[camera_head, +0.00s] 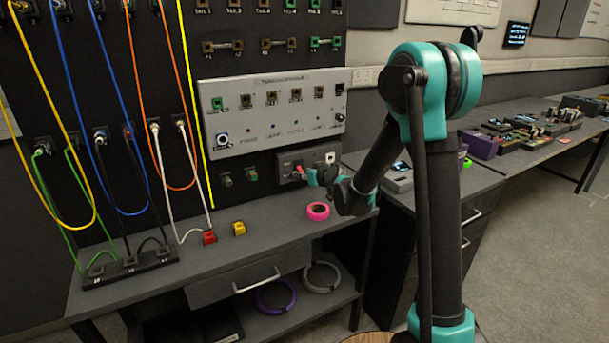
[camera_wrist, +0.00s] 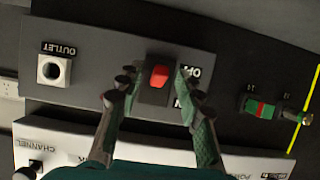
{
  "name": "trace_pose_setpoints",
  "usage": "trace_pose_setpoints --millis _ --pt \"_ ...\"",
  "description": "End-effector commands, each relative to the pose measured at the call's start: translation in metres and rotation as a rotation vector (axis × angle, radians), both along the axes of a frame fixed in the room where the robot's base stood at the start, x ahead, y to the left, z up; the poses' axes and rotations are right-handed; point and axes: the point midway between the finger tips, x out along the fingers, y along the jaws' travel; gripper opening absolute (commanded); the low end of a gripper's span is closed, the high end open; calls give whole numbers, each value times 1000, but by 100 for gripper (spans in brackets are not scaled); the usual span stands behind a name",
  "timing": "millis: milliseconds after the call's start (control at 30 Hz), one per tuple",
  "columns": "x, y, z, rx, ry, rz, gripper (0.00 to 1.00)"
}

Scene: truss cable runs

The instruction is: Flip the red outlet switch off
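The red outlet switch (camera_wrist: 159,76) sits in a dark rocker housing on the grey outlet panel (camera_wrist: 95,72). I cannot tell whether the fingers touch the panel. The right finger partly hides the lettering beside the switch. In the head view, the switch (camera_head: 299,169) shows low on the board, with my gripper (camera_head: 317,177) just right of it.
A light channel panel (camera_head: 270,110) is above the outlet panel. Coloured cables hang at left.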

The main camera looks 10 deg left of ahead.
Motion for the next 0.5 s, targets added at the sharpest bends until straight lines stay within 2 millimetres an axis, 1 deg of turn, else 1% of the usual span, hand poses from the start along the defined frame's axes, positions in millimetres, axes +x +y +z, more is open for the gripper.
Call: trace_pose_setpoints --millis 100,167,400,500 --pt "0 0 0 0 0 0 36" --pt "0 0 0 0 0 0 30" --pt "0 0 0 0 0 0 0" --pt "0 0 0 0 0 0 0"
